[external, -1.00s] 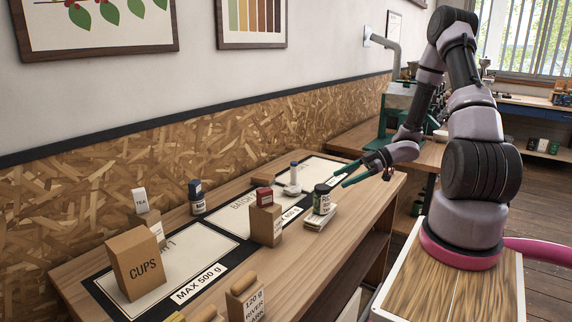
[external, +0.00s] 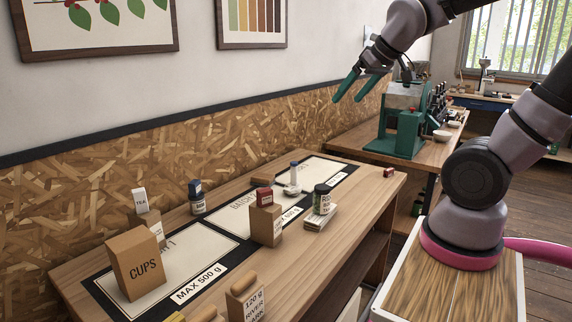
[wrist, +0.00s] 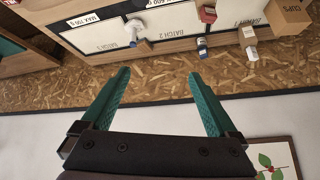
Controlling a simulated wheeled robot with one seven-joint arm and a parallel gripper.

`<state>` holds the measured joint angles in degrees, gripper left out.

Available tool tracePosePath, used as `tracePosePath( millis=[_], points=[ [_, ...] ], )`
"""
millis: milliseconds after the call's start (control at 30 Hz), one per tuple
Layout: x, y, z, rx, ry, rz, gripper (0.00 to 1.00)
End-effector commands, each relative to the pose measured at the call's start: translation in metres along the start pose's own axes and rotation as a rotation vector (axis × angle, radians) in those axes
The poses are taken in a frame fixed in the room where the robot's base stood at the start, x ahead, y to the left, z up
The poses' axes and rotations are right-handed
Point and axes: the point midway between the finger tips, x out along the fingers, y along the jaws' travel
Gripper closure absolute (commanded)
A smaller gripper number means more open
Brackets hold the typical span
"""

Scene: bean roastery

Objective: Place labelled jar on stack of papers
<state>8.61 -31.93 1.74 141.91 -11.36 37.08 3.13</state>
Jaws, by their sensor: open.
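The labelled jar (external: 322,200) is dark green with a white label, its lettering partly readable. It stands upright on the stack of papers (external: 316,222) near the front edge of the table. My gripper (external: 350,100) is high above the back of the table, in front of the wall. Its two green fingers are apart with nothing between them, as the wrist view (wrist: 158,73) also shows. I cannot make out the jar or the papers for certain in the wrist view.
Space around my gripper is clear.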

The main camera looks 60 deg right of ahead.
Motion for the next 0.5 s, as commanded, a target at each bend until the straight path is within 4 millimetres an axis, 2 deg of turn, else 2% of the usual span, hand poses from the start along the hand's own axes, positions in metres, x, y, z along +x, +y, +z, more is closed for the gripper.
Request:
tracePosePath(
  millis=[33,100,200,333,500],
  points=[
    [-0.018,-0.017,0.014,0.033,-0.017,-0.061,0.06],
    [-0.037,-0.034,0.033,0.076,-0.057,-0.134,0.06],
    [-0.055,-0.05,0.052,0.113,-0.103,-0.208,0.06],
    [-0.064,-0.058,0.062,0.131,-0.13,-0.247,0.06],
    [-0.064,-0.058,0.062,0.132,-0.132,-0.248,0.06]
  ],
)
